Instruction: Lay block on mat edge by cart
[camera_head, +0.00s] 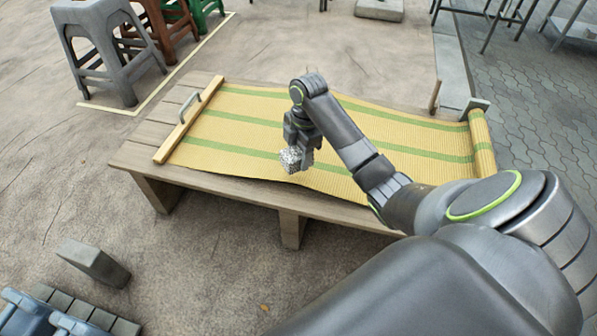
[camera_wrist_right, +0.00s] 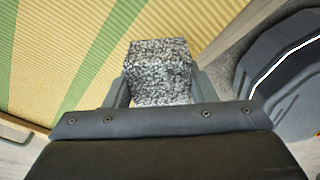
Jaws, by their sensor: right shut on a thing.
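A speckled black-and-white block (camera_head: 291,160) is held in my right gripper (camera_head: 297,148), which is shut on it. The block also shows in the right wrist view (camera_wrist_right: 160,72), between the fingers of the right gripper (camera_wrist_right: 160,90). The yellow mat with green stripes (camera_head: 233,133) lies on a low wooden table (camera_head: 147,135). The block appears over the mat near its front edge; I cannot tell whether it touches the mat. The mat also shows in the right wrist view (camera_wrist_right: 50,50). No cart is clearly identifiable. My left gripper is not in view.
A wooden bar (camera_head: 176,141) with a metal handle lies across the mat's left end. The mat is rolled at its right end (camera_head: 481,147), beside a wooden peg (camera_head: 434,97). Stools (camera_head: 100,45) stand at the back left. A grey block (camera_head: 93,262) stands on the ground at the front left.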

